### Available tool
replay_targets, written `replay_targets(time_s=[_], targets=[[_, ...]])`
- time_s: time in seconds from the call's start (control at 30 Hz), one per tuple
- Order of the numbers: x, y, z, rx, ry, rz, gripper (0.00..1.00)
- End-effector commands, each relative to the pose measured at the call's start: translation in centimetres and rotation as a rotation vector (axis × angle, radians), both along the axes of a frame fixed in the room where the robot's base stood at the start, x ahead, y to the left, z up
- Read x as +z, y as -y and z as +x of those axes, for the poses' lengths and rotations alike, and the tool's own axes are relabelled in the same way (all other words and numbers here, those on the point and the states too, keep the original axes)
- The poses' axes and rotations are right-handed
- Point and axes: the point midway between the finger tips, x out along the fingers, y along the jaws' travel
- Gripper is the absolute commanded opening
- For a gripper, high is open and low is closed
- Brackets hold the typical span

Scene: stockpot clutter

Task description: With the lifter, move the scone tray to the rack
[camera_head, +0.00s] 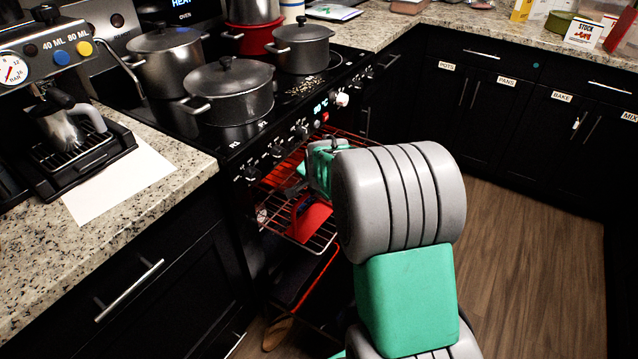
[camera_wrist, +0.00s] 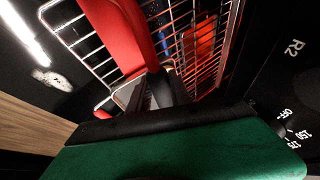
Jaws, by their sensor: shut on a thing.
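My gripper (camera_head: 318,168) reaches into the open oven at its wire racks, partly hidden by my own wrist. In the wrist view my gripper (camera_wrist: 155,95) is closed at the end of a red piece (camera_wrist: 122,28), which looks like the lifter. A red piece (camera_head: 309,220) also shows on the middle rack in the head view, below my gripper. An orange-red patch (camera_wrist: 204,42) shows behind the wires in the wrist view; I cannot tell what it is. I cannot make out the scone tray or any scones for sure.
The oven's wire rack (camera_head: 322,240) juts out at the front. A dark tray-like shape with a red edge (camera_head: 318,292) lies lower down. Several pots, one a grey pot (camera_head: 228,92), stand on the stove above. The wooden floor (camera_head: 540,260) at right is clear.

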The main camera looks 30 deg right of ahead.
Motion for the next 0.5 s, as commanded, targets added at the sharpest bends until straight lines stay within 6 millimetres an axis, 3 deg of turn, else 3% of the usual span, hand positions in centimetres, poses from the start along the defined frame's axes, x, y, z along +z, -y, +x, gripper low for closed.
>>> replay_targets(time_s=[0.5], targets=[[0.1,-3.0,-1.5,0.001,0.001,0.000,0.00]])
